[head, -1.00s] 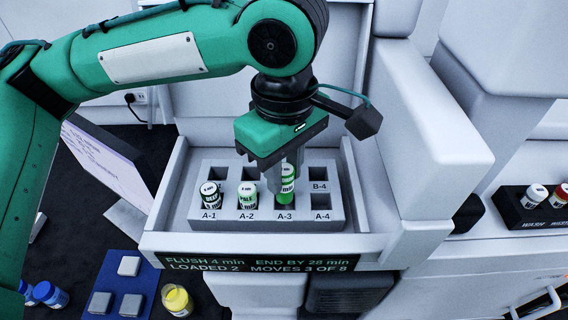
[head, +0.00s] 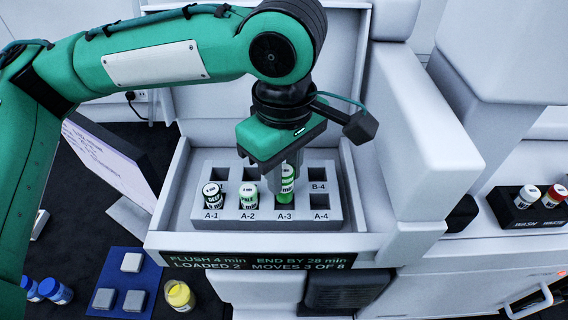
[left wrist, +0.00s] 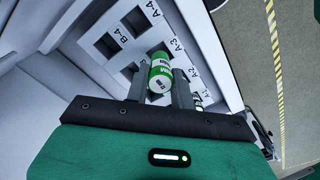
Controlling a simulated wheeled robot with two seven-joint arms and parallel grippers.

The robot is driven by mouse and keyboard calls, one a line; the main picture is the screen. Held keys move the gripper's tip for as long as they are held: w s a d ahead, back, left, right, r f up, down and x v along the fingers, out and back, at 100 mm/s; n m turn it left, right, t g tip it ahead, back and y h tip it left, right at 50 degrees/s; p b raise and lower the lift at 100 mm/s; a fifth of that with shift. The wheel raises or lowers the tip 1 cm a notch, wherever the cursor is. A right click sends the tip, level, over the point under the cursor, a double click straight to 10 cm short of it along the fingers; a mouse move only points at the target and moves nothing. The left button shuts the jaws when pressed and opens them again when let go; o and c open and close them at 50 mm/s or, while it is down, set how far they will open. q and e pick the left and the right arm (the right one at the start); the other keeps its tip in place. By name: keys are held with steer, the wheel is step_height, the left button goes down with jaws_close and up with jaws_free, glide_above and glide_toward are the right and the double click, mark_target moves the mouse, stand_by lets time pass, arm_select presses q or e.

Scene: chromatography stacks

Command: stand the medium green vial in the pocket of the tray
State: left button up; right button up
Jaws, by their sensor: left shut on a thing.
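The medium green vial (head: 287,180) has a white label and a green band. It stands at pocket A-3 of the grey tray (head: 330,207), about upright, with its lower end at the pocket opening. I cannot tell how deep it sits. My left gripper (head: 283,172) is above A-3, shut on the vial; its fingers hide part of it. In the left wrist view the vial (left wrist: 160,76) shows between the two fingers (left wrist: 159,88), its white and green end towards me. My right gripper is not in view.
Two other vials stand in A-1 (head: 212,195) and A-2 (head: 248,196). A-4 (head: 319,201) and B-4 (head: 317,174) are empty. White drawer walls surround the tray. A blue mat (head: 150,275) with grey blocks, a yellow-capped jar (head: 179,295) and a dark waste rack (head: 525,210) lie outside.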

mark_target(284, 188)
arm_select(q)
steer(key=shift+f, duration=0.1)
steer(key=shift+f, duration=0.15)
steer(key=shift+f, duration=0.3)
steer(key=shift+f+b, duration=0.5)
steer(key=shift+f, duration=0.3)
steer(key=shift+f, duration=0.15)
steer(key=shift+f, duration=0.5)
